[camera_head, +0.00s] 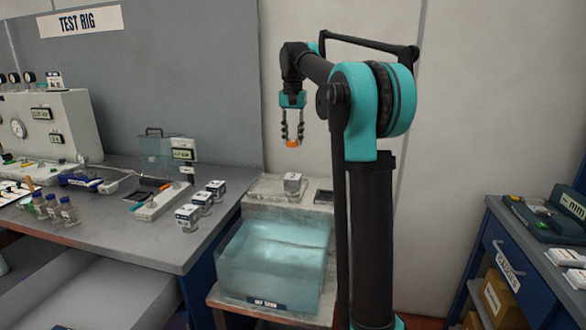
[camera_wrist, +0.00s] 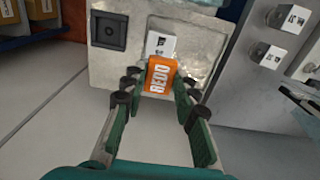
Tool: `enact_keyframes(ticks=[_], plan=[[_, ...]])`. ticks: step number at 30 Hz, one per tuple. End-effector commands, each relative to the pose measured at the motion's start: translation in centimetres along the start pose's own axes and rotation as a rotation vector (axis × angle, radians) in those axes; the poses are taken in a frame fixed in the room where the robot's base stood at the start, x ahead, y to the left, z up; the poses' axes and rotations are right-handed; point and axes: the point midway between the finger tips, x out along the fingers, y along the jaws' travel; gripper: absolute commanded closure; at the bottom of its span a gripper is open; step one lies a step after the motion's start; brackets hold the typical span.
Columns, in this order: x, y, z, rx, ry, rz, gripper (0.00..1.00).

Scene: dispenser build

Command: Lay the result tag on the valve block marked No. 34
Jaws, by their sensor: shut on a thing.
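My gripper (camera_head: 292,130) is shut on an orange tag (camera_head: 293,143). In the wrist view the tag (camera_wrist: 160,76) reads "REDO" and sits between the fingertips (camera_wrist: 157,84). A pale valve block (camera_head: 292,183) stands alone on the ledge behind the water tank, below my gripper and apart from it. In the wrist view this block (camera_wrist: 160,44) shows just beyond the tag, which may hide part of it. Three similar blocks stand at the bench's right end: front (camera_head: 187,217), middle (camera_head: 202,200) and back (camera_head: 216,187). Their numbers are too small to read.
The clear blue water tank (camera_head: 272,262) stands low on a stand. A dark square pad (camera_head: 323,197) lies on the ledge beside the lone block, also visible in the wrist view (camera_wrist: 108,31). The test bench (camera_head: 150,240) is left; a blue drawer cabinet (camera_head: 520,265) is right.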

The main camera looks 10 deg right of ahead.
Motion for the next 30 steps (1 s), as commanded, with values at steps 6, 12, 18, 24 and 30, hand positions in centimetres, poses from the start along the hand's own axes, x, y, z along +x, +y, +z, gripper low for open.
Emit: enact_keyframes(ticks=[6, 12, 18, 24, 30], plan=[[5.0, 0.0, 0.0, 0.000, 0.000, 0.000, 0.96], [7.1, 0.0, 0.0, 0.000, 0.000, 0.000, 0.96], [8.7, 0.0, 0.0, 0.000, 0.000, 0.000, 0.96], [11.0, 0.0, 0.0, 0.000, 0.000, 0.000, 0.96], [11.0, 0.0, 0.0, 0.000, 0.000, 0.000, 0.96]])
